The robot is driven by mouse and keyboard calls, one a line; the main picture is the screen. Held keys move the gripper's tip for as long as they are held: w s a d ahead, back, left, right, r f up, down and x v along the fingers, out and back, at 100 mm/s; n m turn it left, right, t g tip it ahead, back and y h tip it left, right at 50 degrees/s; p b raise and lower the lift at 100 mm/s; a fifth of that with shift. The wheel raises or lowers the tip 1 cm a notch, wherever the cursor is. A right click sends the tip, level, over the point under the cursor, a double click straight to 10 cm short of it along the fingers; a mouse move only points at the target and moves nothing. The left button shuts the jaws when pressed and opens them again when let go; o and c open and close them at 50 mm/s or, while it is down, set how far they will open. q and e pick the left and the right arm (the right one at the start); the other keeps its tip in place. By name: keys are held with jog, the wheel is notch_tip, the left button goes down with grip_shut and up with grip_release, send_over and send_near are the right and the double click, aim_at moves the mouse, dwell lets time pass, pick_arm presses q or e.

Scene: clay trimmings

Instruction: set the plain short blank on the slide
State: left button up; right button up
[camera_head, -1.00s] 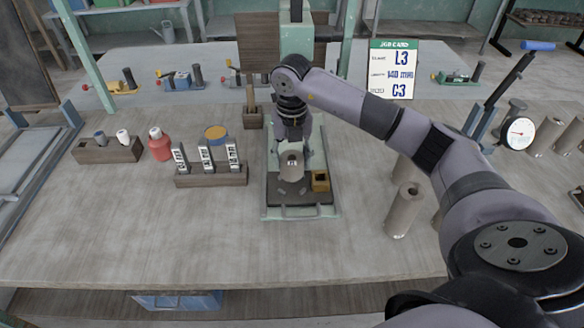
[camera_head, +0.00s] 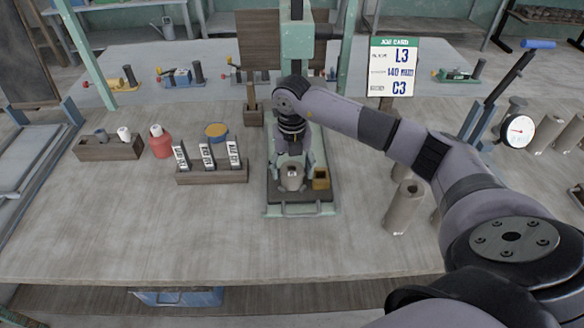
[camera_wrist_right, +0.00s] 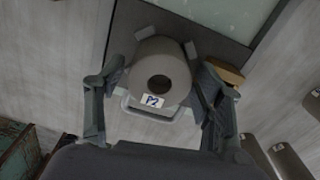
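The short grey blank (camera_head: 291,178) is a cylinder with a hole in its top. It is upright over the dark bed of the slide (camera_head: 301,209); I cannot tell whether its base touches. In the right wrist view the blank (camera_wrist_right: 158,74) carries a label that seems to read P2. My right gripper (camera_head: 291,160) points down from above. In the wrist view its two fingers (camera_wrist_right: 158,85) lie close against both sides of the blank and look shut on it. Small grey blocks show beside the blank on the slide. My left gripper is not in view.
A small yellow-brown box (camera_head: 320,178) sits on the slide, close right of the blank. Taller cylinders (camera_head: 404,207) stand right of it. A rack of labelled tags (camera_head: 212,174), a red bottle (camera_head: 160,142) and a wooden holder (camera_head: 108,149) stand left. The front of the table is clear.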

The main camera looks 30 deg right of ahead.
jog(key=shift+o, duration=0.4)
jog(key=shift+r, duration=0.25)
jog(key=shift+w+r, duration=0.1)
jog(key=shift+r, duration=0.3)
notch_tip(320, 180, up, 11)
jog(key=b, duration=0.2)
